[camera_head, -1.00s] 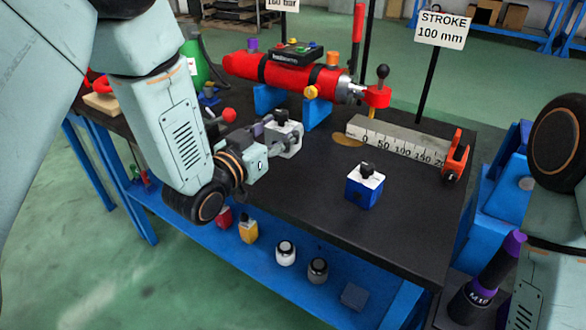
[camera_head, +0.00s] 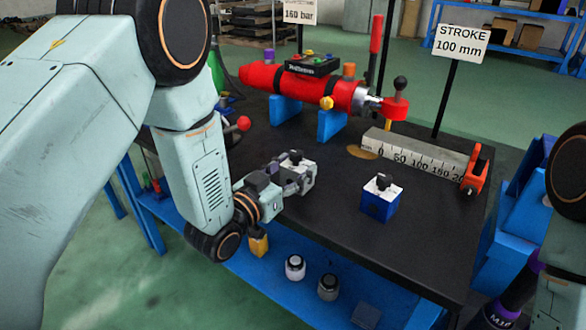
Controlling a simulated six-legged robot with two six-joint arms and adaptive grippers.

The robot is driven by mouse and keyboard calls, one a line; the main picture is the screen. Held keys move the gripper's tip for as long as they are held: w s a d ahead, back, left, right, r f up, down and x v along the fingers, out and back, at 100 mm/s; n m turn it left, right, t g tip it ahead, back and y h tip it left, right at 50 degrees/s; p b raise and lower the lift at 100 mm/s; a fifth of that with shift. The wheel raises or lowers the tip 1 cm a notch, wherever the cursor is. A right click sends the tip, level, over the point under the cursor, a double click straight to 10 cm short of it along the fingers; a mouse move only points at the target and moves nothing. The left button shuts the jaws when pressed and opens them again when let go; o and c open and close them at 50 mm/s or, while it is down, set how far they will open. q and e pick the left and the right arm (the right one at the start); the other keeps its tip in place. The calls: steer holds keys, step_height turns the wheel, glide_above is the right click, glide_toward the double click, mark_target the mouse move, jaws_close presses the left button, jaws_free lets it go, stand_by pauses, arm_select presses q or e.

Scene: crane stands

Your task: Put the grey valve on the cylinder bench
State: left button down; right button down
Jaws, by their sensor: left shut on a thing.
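The grey valve (camera_head: 300,179), a small light-grey block with a black knob on top, is held by my left gripper (camera_head: 283,178). The gripper is shut on it from its left side. The valve is upright over the front left part of the black cylinder bench (camera_head: 335,230); I cannot tell whether it touches the top. The red cylinder (camera_head: 300,85) rests on blue supports behind it. A blue valve (camera_head: 380,202) with a black knob stands on the bench to the right.
A grey stroke ruler (camera_head: 420,153) with an orange end stop (camera_head: 474,170) lies at the back right. A red-knobbed lever (camera_head: 243,123) is near my left forearm. The lower blue shelf (camera_head: 260,280) holds small jars. The bench front between the valves is clear.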

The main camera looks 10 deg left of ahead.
arm_select(q)
steer(key=shift+c, duration=2.2)
jaws_free()
steer(key=shift+f, duration=0.1)
steer(key=shift+s+a, duration=0.15)
steer(key=shift+s, duration=0.05)
steer(key=p+v, duration=0.2)
steer(key=v, duration=0.9)
steer(key=shift+s, duration=0.3)
